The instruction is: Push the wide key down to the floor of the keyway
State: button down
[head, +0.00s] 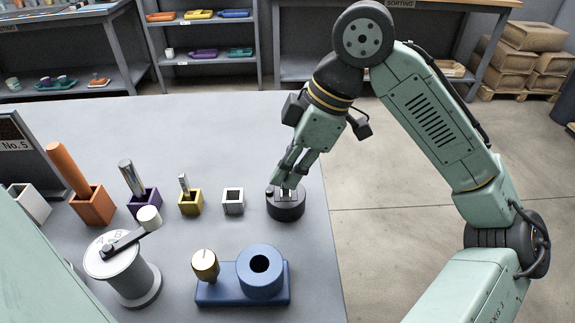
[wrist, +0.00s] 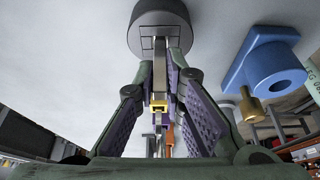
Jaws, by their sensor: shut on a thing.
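My gripper (head: 287,182) points down over a dark round block (head: 286,208) near the right edge of the grey table. In the wrist view my gripper (wrist: 161,62) is shut on the wide key (wrist: 160,72), a grey metal bar between the purple-padded fingers. The key's far end meets the top face of the dark block (wrist: 160,14), where thin slot lines show. The key is in line with the block and looks upright. How deep it sits in the keyway cannot be told. In the head view my fingers mostly hide the key.
A blue base with a bored cylinder (head: 259,283) and a brass knob (head: 204,262) stands in front. To the left are a white square holder (head: 233,204), yellow (head: 190,205), purple (head: 143,205) and orange holders (head: 93,209), and a cranked drum (head: 137,283). The table behind is clear.

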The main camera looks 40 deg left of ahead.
jog(key=shift+f+b, duration=0.35)
jog(key=shift+f, duration=0.4)
jog(key=c, duration=1.6)
grip_release()
jog(key=shift+r, duration=0.1)
jog(key=v, duration=1.2)
